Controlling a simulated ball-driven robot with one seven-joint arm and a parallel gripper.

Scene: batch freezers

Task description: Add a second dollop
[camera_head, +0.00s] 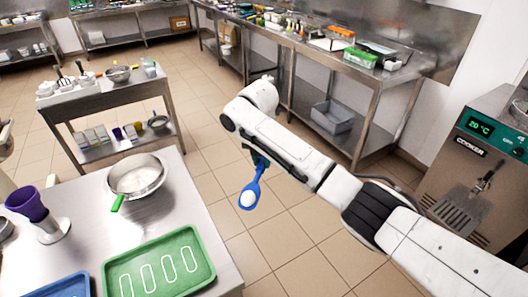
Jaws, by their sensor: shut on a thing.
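My gripper (256,158) is shut on the handle of a blue scoop (257,186), mostly hidden behind my white arm. A white dollop (248,199) sits in the scoop's bowl, which hangs over the floor to the right of the near steel table. On that table is a green tray (110,270) with several white elongated outlines on it. A purple cup (27,204) stands at the left on a metal stand. Which of these takes the dollop, I cannot tell.
The near steel table (205,240) has a blue tray (68,287) at its front edge. A small cart (105,90) and a long cluttered counter (300,42) are behind. The tiled floor between is clear.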

